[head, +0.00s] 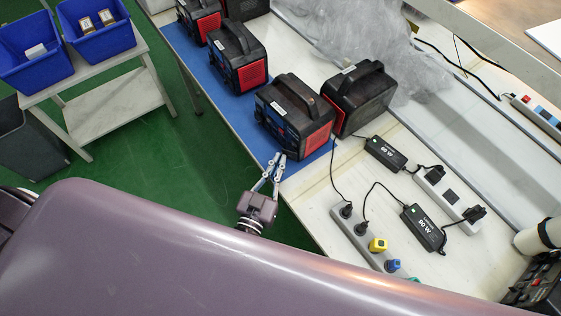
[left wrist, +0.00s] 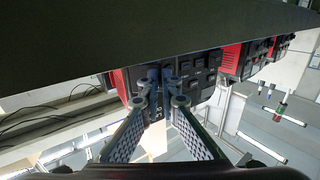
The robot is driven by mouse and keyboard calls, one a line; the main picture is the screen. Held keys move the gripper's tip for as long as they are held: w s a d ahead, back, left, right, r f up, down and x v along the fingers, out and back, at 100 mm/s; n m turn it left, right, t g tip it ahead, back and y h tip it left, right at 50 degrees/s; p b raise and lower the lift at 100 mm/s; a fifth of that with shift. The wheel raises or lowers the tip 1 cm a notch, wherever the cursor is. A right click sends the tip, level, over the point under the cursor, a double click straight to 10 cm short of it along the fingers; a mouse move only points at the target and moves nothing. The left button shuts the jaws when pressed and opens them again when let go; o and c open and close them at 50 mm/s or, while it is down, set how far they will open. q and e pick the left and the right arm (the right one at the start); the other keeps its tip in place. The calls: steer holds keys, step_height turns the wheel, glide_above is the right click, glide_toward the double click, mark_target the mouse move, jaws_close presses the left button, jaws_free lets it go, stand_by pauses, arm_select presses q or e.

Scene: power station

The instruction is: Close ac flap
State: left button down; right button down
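The nearest power station (head: 290,105) is black with a red side panel and a top handle. It stands upright on the blue mat at the bench edge. My left gripper (head: 277,157) is just in front of the lower part of its front face. In the left wrist view the two fingertips (left wrist: 160,78) are close together in front of the dark front panel (left wrist: 203,72), which has several sockets or covers. I see nothing clearly held between them. I cannot make out the AC flap or its position, nor whether the fingertips touch the panel. My right gripper is out of view.
More power stations (head: 237,57) stand along the blue mat (head: 188,58), and another black unit (head: 362,97) is close behind the nearest one. Power strips (head: 362,240), adapters (head: 423,227) and cables lie to the right. Blue bins (head: 35,53) stand on a side table across green floor.

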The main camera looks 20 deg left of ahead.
mark_target(288, 147)
arm_select(q)
steer(key=shift+w+a+f+m+h, duration=0.15)
steer(key=shift+m+h, duration=0.15)
steer(key=shift+h, duration=0.2)
steer(key=shift+w+a+r+m+h, duration=0.15)
steer(key=shift+m+h, duration=0.15)
steer(key=shift+h, duration=0.2)
steer(key=shift+w+a+f+m+g+h+b, duration=0.1)
steer(key=shift+w+m+g+h+b, duration=0.1)
steer(key=shift+m+h+b, duration=0.35)
steer(key=shift+w+a+f+m+g+h+b, duration=0.1)
steer(key=shift+w+m+g+h+b, duration=0.2)
steer(key=shift+h, duration=0.35)
steer(key=m+h+b, duration=0.1)
steer(key=m+g+h+b, duration=0.1)
steer(key=h+b, duration=0.1)
steer(key=shift+w+a, duration=0.1)
steer(key=shift+w, duration=0.3)
steer(key=shift+w+r+m+g+h+b, duration=0.2)
steer(key=shift+m+g+h+b, duration=0.35)
steer(key=shift+h, duration=0.15)
steer(key=shift+r, duration=0.1)
steer(key=c, duration=2.2)
jaws_free()
steer(key=shift+s, duration=0.15)
steer(key=v, duration=1.1)
steer(key=shift+s+a, duration=0.25)
steer(key=shift+a, duration=0.05)
